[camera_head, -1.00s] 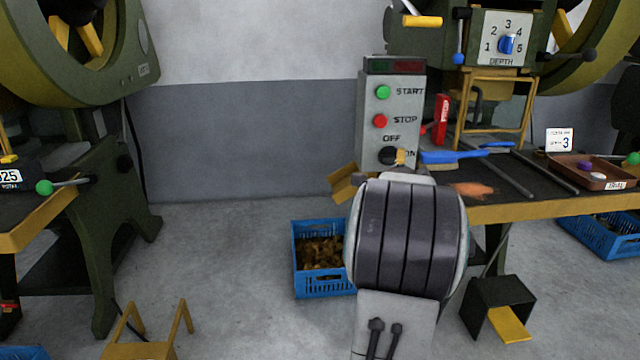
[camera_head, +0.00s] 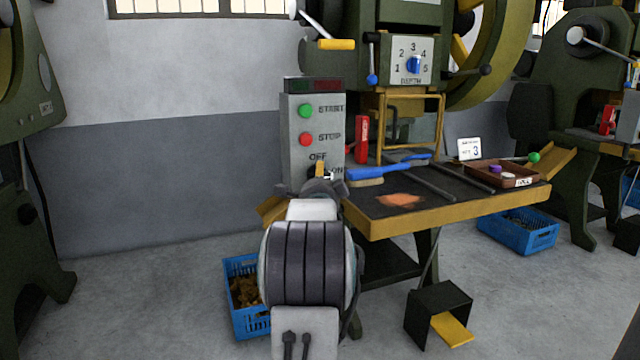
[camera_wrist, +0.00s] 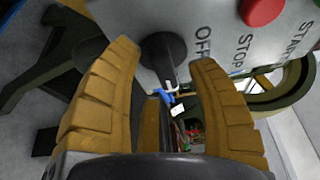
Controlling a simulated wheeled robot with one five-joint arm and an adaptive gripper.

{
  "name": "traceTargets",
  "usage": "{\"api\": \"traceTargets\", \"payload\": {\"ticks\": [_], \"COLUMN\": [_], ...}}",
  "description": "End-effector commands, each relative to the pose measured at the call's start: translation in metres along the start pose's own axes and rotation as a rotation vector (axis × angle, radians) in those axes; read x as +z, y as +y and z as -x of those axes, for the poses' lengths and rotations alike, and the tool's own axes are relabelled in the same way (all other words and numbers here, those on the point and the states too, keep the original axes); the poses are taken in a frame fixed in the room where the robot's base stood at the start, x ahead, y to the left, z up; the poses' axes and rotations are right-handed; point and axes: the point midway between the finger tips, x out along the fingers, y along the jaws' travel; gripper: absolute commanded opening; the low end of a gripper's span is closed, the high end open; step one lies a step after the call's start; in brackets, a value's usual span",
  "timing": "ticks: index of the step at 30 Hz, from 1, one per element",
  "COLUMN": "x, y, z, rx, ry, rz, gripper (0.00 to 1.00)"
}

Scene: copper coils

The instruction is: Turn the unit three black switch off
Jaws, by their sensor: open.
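The unit three control box (camera_head: 300,135) stands at the left end of the bench, with a green START button, a red STOP button and OFF and ON labels. Its black switch (camera_wrist: 160,50) shows in the wrist view as a round black knob, between the fingertips or just beyond them. OFF is printed beside it. In the head view my arm and gripper mostly cover the switch. My gripper (camera_wrist: 165,56) is open, with one yellow-brown finger on each side of the knob. I cannot tell whether they touch it. The switch's setting is not clear.
The bench (camera_head: 450,213) holds a blue brush (camera_head: 385,170), a red tool (camera_head: 362,139), a unit 3 card (camera_head: 469,149) and a brown tray (camera_head: 515,177).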

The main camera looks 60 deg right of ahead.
Motion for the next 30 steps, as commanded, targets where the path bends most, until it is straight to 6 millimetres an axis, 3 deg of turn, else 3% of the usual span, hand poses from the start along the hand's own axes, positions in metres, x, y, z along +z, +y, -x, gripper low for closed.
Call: {"api": "traceTargets", "payload": {"ticks": [7,19,30], "x": [0.0001,0.0001,0.0001], "y": [0.0004,0.0005,0.0003], "z": [-0.0111,-0.0127,-0.0125], "rx": [0.0,0.001,0.0], "ry": [0.0,0.0,0.0], "rz": [0.0,0.0,0.0], "gripper": [0.53,0.54,0.21]}}
